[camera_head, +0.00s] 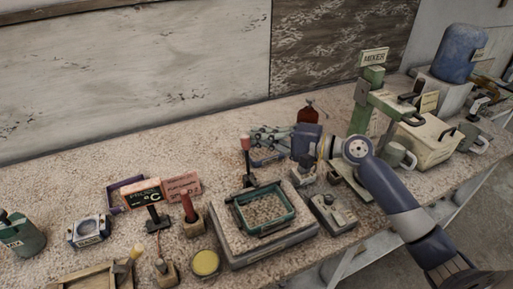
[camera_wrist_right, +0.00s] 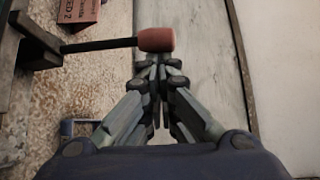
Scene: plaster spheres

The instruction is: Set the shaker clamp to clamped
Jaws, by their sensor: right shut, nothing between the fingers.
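The shaker (camera_head: 262,249) is a grey box with a speckled top and a green-rimmed tray (camera_head: 242,220) on it. Its clamp lever is a dark rod with a red knob (camera_head: 246,143), standing roughly upright at the tray's back edge. In the right wrist view the red knob (camera_wrist_right: 157,40) and dark rod (camera_wrist_right: 100,45) lie across the view, beyond my fingertips. My right gripper (camera_head: 256,136) is shut and empty, close to the knob on its right. I cannot tell whether it touches the knob. My left gripper is not in view.
A green mixer stand (camera_head: 367,105) is behind my right arm, with a cream box (camera_head: 425,142) beside it. A grey control box (camera_head: 332,213) is right of the shaker. Small levers and signs (camera_head: 182,187) stand on the left. The back left table is clear.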

